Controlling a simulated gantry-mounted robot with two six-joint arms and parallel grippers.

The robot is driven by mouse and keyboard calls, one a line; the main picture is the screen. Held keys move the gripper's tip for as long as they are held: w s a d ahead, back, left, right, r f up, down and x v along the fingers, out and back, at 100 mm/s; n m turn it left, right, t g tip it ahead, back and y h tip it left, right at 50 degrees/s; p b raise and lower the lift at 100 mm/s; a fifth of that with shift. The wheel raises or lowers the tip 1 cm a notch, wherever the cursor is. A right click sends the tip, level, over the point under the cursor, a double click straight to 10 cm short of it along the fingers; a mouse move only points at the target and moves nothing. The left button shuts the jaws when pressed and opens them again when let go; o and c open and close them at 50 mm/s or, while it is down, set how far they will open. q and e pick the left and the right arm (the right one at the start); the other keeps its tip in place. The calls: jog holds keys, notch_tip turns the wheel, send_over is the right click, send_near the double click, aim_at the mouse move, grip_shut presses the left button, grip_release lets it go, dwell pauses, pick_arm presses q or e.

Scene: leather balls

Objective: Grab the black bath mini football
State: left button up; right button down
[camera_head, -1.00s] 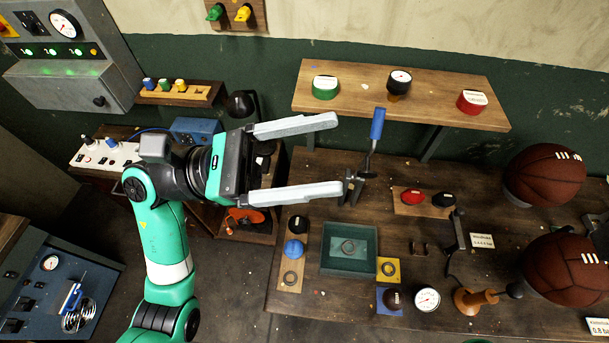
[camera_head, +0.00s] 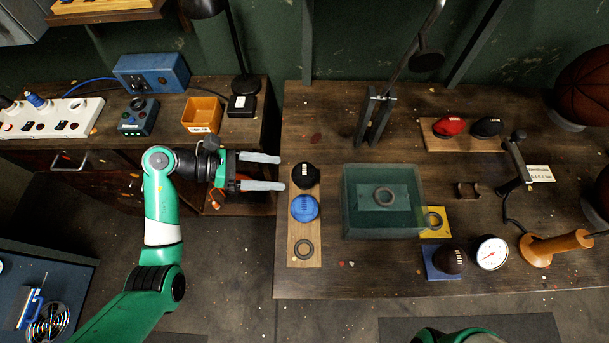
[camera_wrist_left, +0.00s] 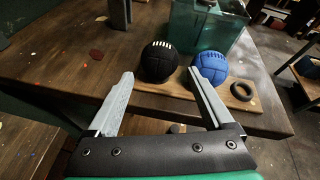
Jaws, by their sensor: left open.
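The black mini football (camera_head: 305,176), with white lacing, sits at the far end of a wooden strip (camera_head: 299,274) near the bench's left edge. A blue mini football (camera_head: 304,208) sits beside it on the same strip. My left gripper (camera_head: 283,173) is open and empty, its fingertips just left of the black ball and pointing at it. In the left wrist view the black ball (camera_wrist_left: 159,61) appears ahead, between the two fingertips; the blue ball (camera_wrist_left: 209,66) lies ahead of the right finger. I cannot tell whether a finger touches either ball. My right gripper is not in view.
A green glass-like tank (camera_head: 383,228) stands right of the balls, holding a ring. A dark ring (camera_head: 303,249) lies at the strip's near end. A clamp stand (camera_head: 375,115) stands behind.

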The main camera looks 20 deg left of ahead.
aim_at(306, 176)
pick_arm(q)
jog(key=x, duration=0.3)
jog(key=shift+d+f+b, duration=0.2)
jog(key=shift+d+b, duration=0.05)
jog(key=shift+b, duration=0.15)
jog(key=shift+w+d, duration=0.2)
jog(key=shift+w, duration=0.1)
jog(key=b+x, duration=0.1)
jog(key=x, duration=0.1)
jog(key=b+x, duration=0.1)
jog(key=x, duration=0.1)
jog(key=shift+d+f, duration=0.2)
jog(key=shift+f, duration=0.1)
jog(key=shift+w+d, duration=0.25)
jog(key=shift+d, duration=0.05)
jog(key=c, duration=1.1)
